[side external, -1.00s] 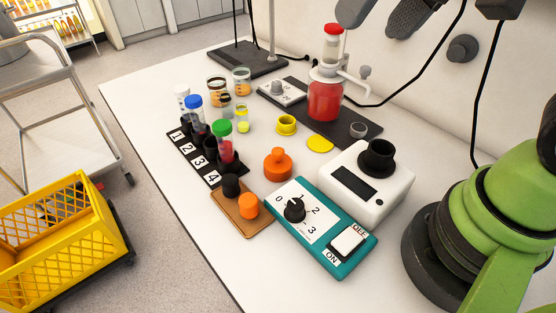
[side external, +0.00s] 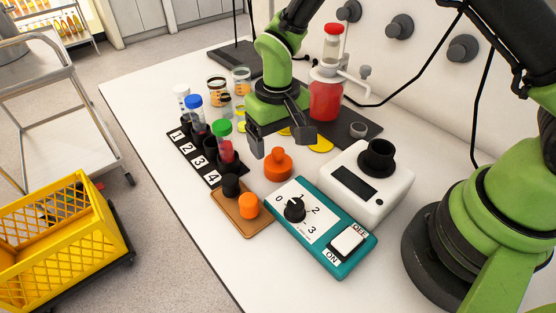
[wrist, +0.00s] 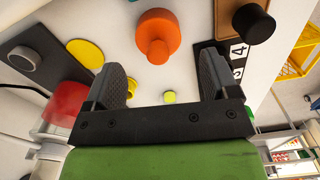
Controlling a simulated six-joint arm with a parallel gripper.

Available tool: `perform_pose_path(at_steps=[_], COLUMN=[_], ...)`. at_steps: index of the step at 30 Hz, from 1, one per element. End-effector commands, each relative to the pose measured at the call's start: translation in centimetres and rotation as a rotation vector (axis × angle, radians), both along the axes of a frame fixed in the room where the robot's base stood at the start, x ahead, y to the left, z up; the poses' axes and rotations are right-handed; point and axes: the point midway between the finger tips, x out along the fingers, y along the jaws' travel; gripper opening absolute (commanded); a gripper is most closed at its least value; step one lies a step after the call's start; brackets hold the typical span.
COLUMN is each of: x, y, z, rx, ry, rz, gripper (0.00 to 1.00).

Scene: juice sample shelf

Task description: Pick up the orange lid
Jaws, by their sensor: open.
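A short orange cylindrical lid (side external: 248,205) stands on a small brown board (side external: 228,218), beside a black lid (side external: 231,186). A larger orange piece with a round knob (side external: 278,163) stands on the white table behind the board; I cannot tell which of the two orange pieces the task means. My gripper (side external: 279,138) is open and empty, above the table just behind the knobbed piece. In the wrist view the knobbed piece (wrist: 157,35) lies ahead of my open fingers (wrist: 163,75), between their lines. The cylindrical orange lid is not seen in the wrist view.
A black rack (side external: 205,165) with numbered slots and capped tubes stands left. A teal dial box (side external: 325,250) and white device (side external: 370,185) stand right. A red juice vessel (side external: 325,100) stands behind my gripper. A yellow disc (wrist: 85,53) lies on the table.

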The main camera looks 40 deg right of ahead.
Motion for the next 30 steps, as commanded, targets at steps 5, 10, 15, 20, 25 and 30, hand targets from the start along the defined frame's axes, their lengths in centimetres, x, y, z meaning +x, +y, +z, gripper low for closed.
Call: perform_pose_path(at_steps=[5, 10, 15, 20, 25, 30], x=[0.0, 0.2, 0.3, 0.3, 0.3, 0.3], y=[-0.1, -0.4, -0.3, -0.3, -0.3, -0.3], z=[-1.5, -4.1, -5.9, -6.2, -6.1, -6.1], rx=[0.000, 0.000, 0.002, 0.002, 0.002, 0.002], ry=[0.002, 0.004, 0.000, -0.001, -0.001, -0.001], rz=[-0.002, -0.003, -0.001, -0.001, -0.001, -0.001], gripper=[0.81, 0.81, 0.81, 0.81, 0.64, 0.37])
